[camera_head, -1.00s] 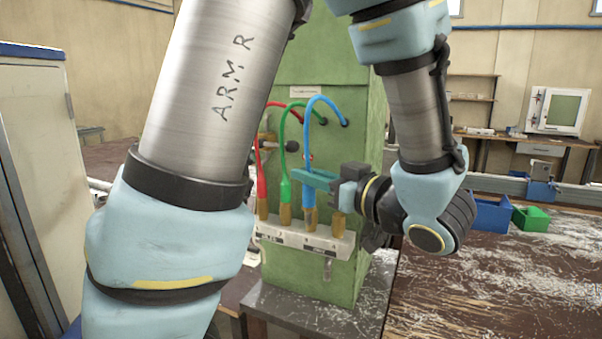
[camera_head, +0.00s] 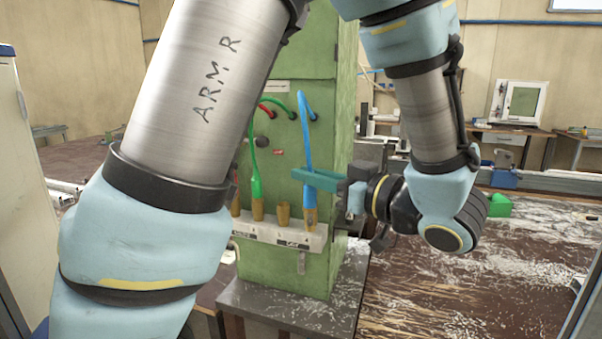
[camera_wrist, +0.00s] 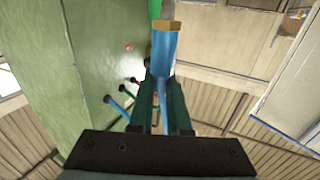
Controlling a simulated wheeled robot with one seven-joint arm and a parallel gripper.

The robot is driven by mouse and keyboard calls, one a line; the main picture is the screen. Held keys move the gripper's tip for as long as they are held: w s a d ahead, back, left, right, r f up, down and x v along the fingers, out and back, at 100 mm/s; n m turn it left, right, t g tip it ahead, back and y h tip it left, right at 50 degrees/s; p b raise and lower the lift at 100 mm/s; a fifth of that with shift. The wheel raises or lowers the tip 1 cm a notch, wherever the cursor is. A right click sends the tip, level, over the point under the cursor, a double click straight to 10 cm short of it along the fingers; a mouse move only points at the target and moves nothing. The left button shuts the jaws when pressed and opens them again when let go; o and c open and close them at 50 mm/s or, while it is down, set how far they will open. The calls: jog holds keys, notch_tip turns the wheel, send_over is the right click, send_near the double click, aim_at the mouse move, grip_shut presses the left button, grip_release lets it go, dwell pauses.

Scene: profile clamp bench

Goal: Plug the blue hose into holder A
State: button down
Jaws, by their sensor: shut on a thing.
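The blue hose (camera_head: 304,120) runs from the green cabinet down to its blue end fitting (camera_head: 310,192). My gripper (camera_head: 314,180) is shut on this blue hose, with its teal fingers around the upper part of the fitting. The fitting stands upright in line with the rightmost brass holder (camera_head: 310,218); I cannot tell whether it is seated or just in front. In the wrist view the blue hose (camera_wrist: 165,55) lies between the fingers (camera_wrist: 160,95), with a brass hex part at its end. The holder labels are too small to read.
On the same white rail (camera_head: 260,234), a bare brass holder (camera_head: 283,215) stands left of the blue fitting. The green hose (camera_head: 256,170) sits in a holder further left. The red hose (camera_head: 264,114) is partly hidden by my arm. The green cabinet (camera_head: 325,95) stands close behind.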

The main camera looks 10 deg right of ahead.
aim_at(339, 162)
jog(key=shift+s+d+f, duration=0.1)
jog(key=shift+s+d, duration=0.3)
jog(key=shift+d, duration=0.35)
jog(key=shift+s+d, duration=0.45)
jog(key=shift+d, duration=0.25)
jog(key=shift+s+d+f, duration=0.1)
jog(key=shift+s+d, duration=0.3)
jog(key=shift+d, duration=0.35)
jog(key=shift+w+r, duration=0.1)
jog(key=shift+w+d+p, duration=0.5)
jog(key=shift+w+d, duration=0.65)
jog(key=shift+w, duration=0.95)
jog(key=shift+w+d+p, duration=0.45)
jog(key=shift+w+d, duration=0.7)
jog(key=shift+w, duration=0.95)
jog(key=shift+w+d+p, duration=0.5)
jog(key=shift+w+d, duration=0.65)
jog(key=shift+w, duration=0.95)
jog(key=shift+a+f+b, duration=0.25)
jog(key=shift+f+b, duration=0.05)
jog(key=shift+f, duration=0.65)
